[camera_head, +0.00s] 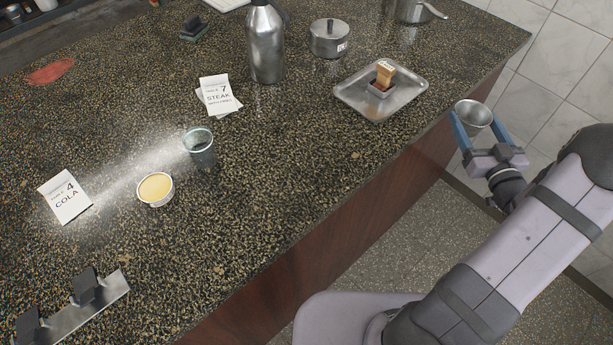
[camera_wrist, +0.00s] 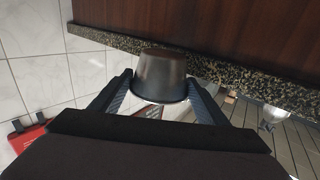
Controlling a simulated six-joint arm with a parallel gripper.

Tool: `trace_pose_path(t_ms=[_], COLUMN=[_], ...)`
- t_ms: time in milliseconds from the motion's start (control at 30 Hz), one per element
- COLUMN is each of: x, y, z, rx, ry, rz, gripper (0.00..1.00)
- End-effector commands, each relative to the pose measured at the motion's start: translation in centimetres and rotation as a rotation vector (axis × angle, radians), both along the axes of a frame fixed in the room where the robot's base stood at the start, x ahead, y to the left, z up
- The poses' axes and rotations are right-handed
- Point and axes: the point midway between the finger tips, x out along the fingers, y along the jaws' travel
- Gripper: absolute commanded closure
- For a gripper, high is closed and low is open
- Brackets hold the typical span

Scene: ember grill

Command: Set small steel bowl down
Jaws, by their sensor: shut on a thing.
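The small steel bowl (camera_head: 473,117) is held between the two blue fingers of my gripper (camera_head: 474,128) at the right of the head view. It looks upright, with its open rim facing up. My gripper is shut on it, out past the counter's right edge, over the floor side and apart from the counter (camera_head: 300,190). In the wrist view the bowl (camera_wrist: 161,76) sits between the fingertips of my gripper (camera_wrist: 160,92), with the speckled counter edge (camera_wrist: 215,68) behind it. The bowl's inside is only partly visible.
The counter's front middle is clear.

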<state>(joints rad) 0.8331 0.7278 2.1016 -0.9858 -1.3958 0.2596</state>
Motion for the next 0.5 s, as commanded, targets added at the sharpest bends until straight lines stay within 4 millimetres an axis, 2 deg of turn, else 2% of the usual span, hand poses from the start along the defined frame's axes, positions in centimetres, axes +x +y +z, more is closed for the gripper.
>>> trace_pose_path(t_ms=[33, 500], x=[-0.1, -0.9], y=[0.6, 5.5], z=[1.8, 11.7], rx=[0.001, 0.0], ry=[0.001, 0.001], rz=[0.013, 0.115], gripper=[0.55, 0.55])
